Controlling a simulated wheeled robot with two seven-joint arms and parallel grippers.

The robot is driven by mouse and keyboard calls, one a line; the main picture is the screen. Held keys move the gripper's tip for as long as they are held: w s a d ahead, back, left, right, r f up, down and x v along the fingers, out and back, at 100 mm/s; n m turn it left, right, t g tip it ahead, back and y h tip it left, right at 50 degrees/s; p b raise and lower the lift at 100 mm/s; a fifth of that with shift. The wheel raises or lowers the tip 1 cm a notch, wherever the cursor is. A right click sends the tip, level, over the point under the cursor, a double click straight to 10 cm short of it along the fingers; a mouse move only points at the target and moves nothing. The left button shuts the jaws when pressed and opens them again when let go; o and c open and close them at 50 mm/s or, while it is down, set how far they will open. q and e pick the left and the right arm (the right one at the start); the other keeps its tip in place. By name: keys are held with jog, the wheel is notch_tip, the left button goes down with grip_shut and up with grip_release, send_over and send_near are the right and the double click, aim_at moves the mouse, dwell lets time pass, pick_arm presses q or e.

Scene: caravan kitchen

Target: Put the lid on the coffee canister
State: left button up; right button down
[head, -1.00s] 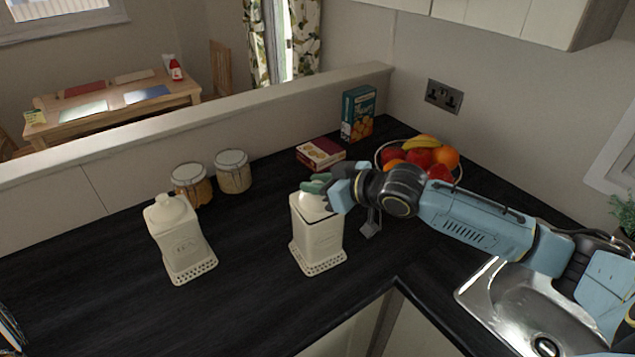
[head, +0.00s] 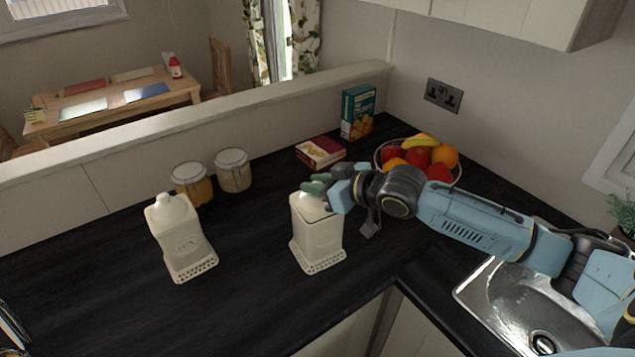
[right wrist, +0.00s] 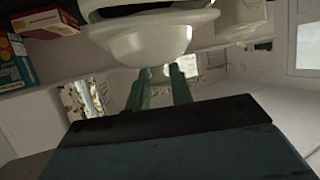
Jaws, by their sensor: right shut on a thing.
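The cream coffee canister (head: 319,236) stands upright on the dark worktop, with a pierced pattern around its base. My right gripper (head: 318,185) is at its top, reaching in from the right. In the right wrist view its two green fingers (right wrist: 160,88) are shut on the knob of the white domed lid (right wrist: 150,42). In the head view the fingers cover most of the lid, which is at the canister's mouth. I cannot tell whether it sits fully down on the rim. My left gripper is not in view.
A lidded tea canister (head: 181,240) stands to the left. Two glass jars (head: 233,172) are behind it. A red-and-cream box (head: 320,153), a teal carton (head: 357,113) and a fruit bowl (head: 460,174) stand behind my arm. A sink (head: 520,300) is at the right.

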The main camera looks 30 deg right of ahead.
jog(key=shift+f, duration=0.5)
jog(key=c, duration=1.5)
grip_release()
jog(key=shift+p+v, duration=3.75)
jog(key=shift+v, duration=1.75)
